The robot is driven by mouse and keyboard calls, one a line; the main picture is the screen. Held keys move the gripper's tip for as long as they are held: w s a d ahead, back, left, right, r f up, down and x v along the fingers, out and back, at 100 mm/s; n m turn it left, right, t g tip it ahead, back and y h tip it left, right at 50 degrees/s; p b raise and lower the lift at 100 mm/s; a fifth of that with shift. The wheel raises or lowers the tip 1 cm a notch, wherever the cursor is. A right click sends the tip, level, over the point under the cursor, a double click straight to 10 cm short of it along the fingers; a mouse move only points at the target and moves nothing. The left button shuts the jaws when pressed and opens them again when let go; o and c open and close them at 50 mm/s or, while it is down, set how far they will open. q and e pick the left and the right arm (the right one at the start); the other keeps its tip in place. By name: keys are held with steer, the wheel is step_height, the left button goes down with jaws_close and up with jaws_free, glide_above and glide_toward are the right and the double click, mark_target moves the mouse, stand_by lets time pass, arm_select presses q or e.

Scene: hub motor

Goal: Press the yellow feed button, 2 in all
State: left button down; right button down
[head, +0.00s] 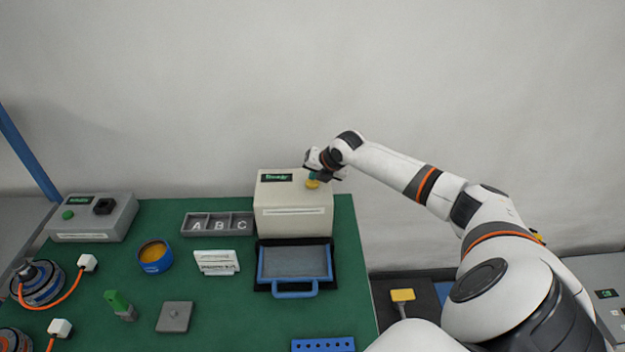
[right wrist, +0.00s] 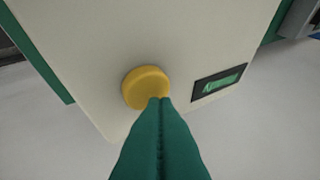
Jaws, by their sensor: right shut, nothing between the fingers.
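The yellow feed button (head: 312,184) is on the top of a cream box-shaped feeder (head: 293,215) at the back of the green table. In the right wrist view the round button (right wrist: 146,86) fills the middle, beside a small green display (right wrist: 218,83). My right gripper (head: 314,177) is shut and empty, its green fingertips right at the button. In the right wrist view the fingertips (right wrist: 159,101) overlap the button's near edge; I cannot tell whether they touch it. My left gripper is not in view.
A blue-handled tray (head: 296,286) lies in front of the feeder. An A-B-C bin (head: 217,224) stands to its left. A grey control box (head: 92,217), a blue bowl (head: 155,257) and a grey plate (head: 174,317) are further left. The green table's front middle (head: 250,310) is clear.

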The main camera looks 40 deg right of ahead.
mark_target(315, 183)
steer(key=shift+f, duration=0.55)
stand_by(0.5)
steer(key=shift+r+p, duration=0.55)
steer(key=shift+r, duration=0.4)
step_height(315, 183, up, 5)
steer(key=p, duration=0.4)
steer(key=shift+s+f, duration=0.1)
stand_by(0.8)
